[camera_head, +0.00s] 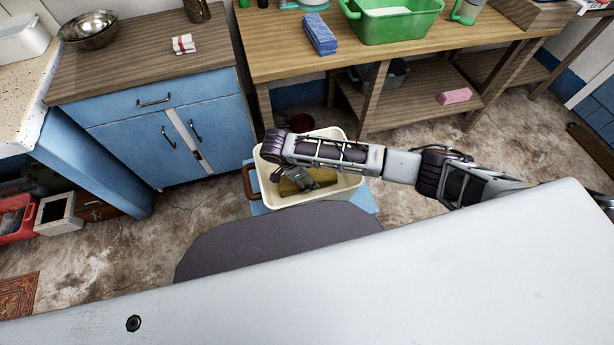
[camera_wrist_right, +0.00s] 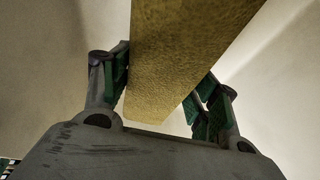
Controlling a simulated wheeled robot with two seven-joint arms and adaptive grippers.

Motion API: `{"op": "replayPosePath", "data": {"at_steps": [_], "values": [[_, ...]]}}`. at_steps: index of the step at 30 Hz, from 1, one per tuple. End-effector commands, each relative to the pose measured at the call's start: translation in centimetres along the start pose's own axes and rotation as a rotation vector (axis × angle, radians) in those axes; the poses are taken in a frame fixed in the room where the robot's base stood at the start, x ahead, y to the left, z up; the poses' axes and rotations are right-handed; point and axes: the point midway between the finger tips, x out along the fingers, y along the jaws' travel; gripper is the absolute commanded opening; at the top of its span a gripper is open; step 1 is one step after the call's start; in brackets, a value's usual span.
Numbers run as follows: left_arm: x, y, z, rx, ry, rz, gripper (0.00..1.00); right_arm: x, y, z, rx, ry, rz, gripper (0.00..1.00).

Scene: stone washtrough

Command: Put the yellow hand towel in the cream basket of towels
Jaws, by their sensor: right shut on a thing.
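The yellow hand towel (camera_head: 290,187) is inside the cream basket (camera_head: 345,187), low between its walls; my right arm partly covers it from above. My right gripper (camera_head: 312,181) reaches down into the basket and is shut on the towel. In the right wrist view the towel (camera_wrist_right: 185,60) is a flat, thick yellow block between the two fingers of my right gripper (camera_wrist_right: 165,85), with pale basket walls around it. I cannot tell whether the towel touches the basket floor. No other towels are clearly visible in the basket. My left gripper is not in view.
The basket stands on a blue surface (camera_head: 366,198) in front of the blue cabinet (camera_head: 170,130). A wooden bench (camera_head: 285,75) behind holds a green tub (camera_head: 395,28) and a folded blue towel (camera_head: 319,34). A pink block (camera_head: 454,96) lies on its lower shelf.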

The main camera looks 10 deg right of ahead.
Motion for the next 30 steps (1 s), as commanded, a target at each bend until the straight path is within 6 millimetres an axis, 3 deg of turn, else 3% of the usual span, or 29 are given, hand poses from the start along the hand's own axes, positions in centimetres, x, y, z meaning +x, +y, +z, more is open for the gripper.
{"op": "replayPosePath", "data": {"at_steps": [6,7,12,30], "values": [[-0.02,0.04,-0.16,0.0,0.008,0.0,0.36,0.1,-0.04,0.08,0.001,0.0,-0.001,0.32],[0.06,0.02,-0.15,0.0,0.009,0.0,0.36,0.17,-0.01,0.08,0.0,0.0,0.0,0.63],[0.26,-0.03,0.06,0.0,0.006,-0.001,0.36,0.17,-0.01,0.07,0.0,0.0,0.0,0.82],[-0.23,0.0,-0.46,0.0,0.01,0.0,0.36,-0.73,0.01,0.05,-0.001,-0.002,-0.001,0.82]]}}
